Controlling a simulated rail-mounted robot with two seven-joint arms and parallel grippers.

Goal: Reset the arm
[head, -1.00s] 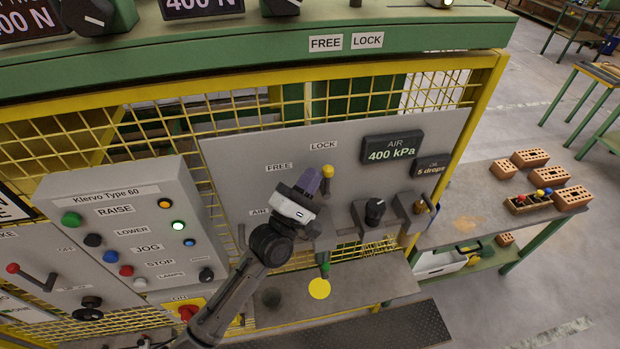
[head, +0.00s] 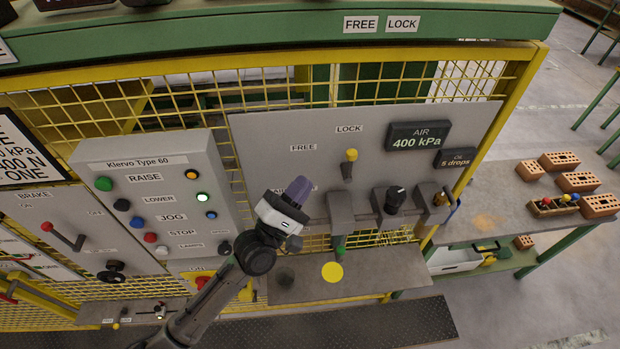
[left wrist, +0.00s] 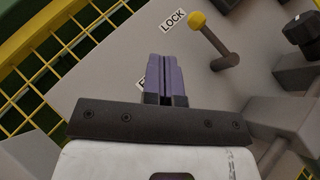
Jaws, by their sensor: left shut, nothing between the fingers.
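My left gripper (head: 299,190) is in the middle of the head view, in front of the grey air panel (head: 270,140). Its purple fingers are shut with nothing between them; they also show in the left wrist view (left wrist: 166,78). A lever with a yellow knob (head: 351,155) stands on the panel under the LOCK label, to the right of and above the fingertips. The yellow knob (left wrist: 197,19) shows at the top of the left wrist view, apart from the fingers. The gripper hides part of a label on the panel. My right gripper is not in view.
A button box (head: 125,155) is left of the arm. A black knob (head: 395,198) and grey fittings stick out of the panel at right. Yellow mesh fence (head: 200,100) is behind. A bench (head: 470,220) with bricks stands at right.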

